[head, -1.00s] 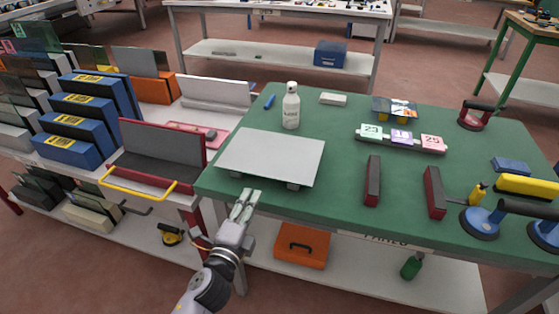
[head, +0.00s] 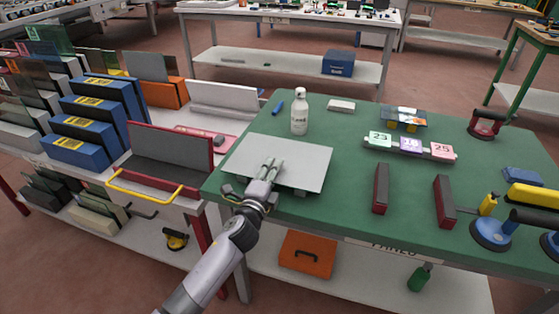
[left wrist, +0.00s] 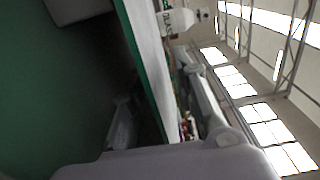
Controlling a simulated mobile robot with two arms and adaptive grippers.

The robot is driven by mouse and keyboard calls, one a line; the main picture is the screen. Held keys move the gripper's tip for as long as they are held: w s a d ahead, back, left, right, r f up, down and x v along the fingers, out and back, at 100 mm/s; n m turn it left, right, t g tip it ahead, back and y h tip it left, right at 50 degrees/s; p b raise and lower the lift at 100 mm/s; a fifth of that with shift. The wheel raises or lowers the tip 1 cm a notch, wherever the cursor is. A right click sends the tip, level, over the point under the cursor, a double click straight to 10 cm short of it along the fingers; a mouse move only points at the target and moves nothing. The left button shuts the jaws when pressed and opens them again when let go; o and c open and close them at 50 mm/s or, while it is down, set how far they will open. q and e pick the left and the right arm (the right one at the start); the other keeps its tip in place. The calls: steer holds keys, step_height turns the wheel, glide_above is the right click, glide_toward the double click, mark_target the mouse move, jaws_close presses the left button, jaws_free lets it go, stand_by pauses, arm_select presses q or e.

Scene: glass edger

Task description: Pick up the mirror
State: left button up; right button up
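The mirror (head: 306,158) is a flat pale grey plate. It lies level on small supports near the front left of the green table, slightly raised above the top. My left gripper (head: 271,170) reaches over its front edge from the front. In the left wrist view the mirror (left wrist: 150,55) shows nearly edge-on, with a green rim. One finger of my left gripper is on its upper side and the other is in the shadow beneath it. The fingers are apart, with gaps to the plate, so the gripper is open around the edge. My right gripper is not in view.
A white bottle (head: 300,112) stands just behind the mirror. Two dark red bars (head: 381,188) (head: 444,201) and blue suction cups (head: 492,232) lie to the right. The table's middle is fairly clear.

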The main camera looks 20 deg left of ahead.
arm_select(q)
steer(key=shift+w+f+b, duration=0.1)
steer(key=shift+w+b, duration=0.2)
steer(key=shift+w, duration=1.25)
steer(key=shift+s, duration=0.1)
steer(key=shift+c, duration=0.2)
jaws_close()
